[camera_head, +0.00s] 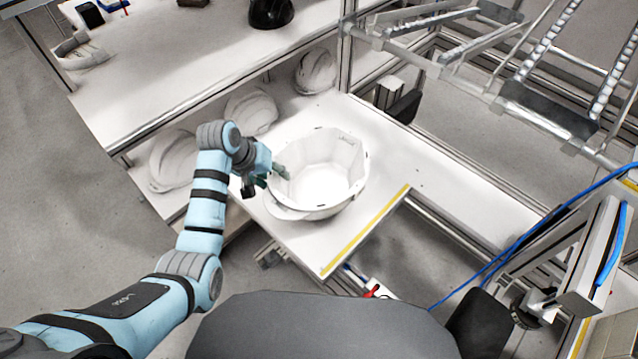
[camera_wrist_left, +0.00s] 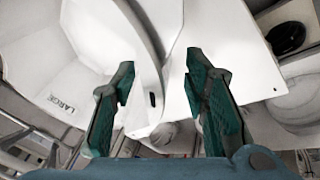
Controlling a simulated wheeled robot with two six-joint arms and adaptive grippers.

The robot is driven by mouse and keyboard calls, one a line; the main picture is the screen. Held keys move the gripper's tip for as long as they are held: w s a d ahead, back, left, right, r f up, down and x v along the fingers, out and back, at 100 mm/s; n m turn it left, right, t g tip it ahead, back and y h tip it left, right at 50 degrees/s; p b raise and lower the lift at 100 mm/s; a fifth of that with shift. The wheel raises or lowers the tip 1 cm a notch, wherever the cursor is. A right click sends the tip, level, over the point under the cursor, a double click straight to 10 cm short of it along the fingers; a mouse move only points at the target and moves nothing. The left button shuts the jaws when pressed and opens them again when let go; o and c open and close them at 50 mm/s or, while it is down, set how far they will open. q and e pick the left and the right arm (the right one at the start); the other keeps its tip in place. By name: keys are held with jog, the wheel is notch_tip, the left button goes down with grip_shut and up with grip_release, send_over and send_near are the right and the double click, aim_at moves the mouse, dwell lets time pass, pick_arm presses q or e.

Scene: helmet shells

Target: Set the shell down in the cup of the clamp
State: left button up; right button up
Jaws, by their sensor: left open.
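A white helmet shell (camera_head: 345,193) rests with its open side up on the white table in the head view. Its inside, marked LARGE, shows at left in the left wrist view (camera_wrist_left: 75,85). My left gripper (camera_head: 267,180) is at the shell's left rim. In the left wrist view its two green fingers (camera_wrist_left: 157,88) are apart, and the shell's edge runs between them; I cannot tell if either touches it. I cannot make out the clamp's cup; it may be hidden by the shell. My right gripper is not in view.
The white table (camera_head: 375,130) has a yellow strip (camera_head: 365,232) along its front edge. Several white helmets (camera_head: 250,110) sit on the shelf behind. A black helmet (camera_head: 270,12) is on the upper surface. A metal frame (camera_head: 470,45) and blue cable (camera_head: 560,220) are at right.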

pick_arm(q)
jog(key=x, duration=0.3)
jog(key=shift+w+f, duration=0.3)
jog(key=shift+f, duration=0.05)
jog(key=shift+s+r, duration=0.15)
jog(key=shift+r, duration=0.05)
jog(key=shift+c, duration=0.8)
jog(key=shift+s, duration=0.1)
jog(key=c, duration=0.7)
grip_shut()
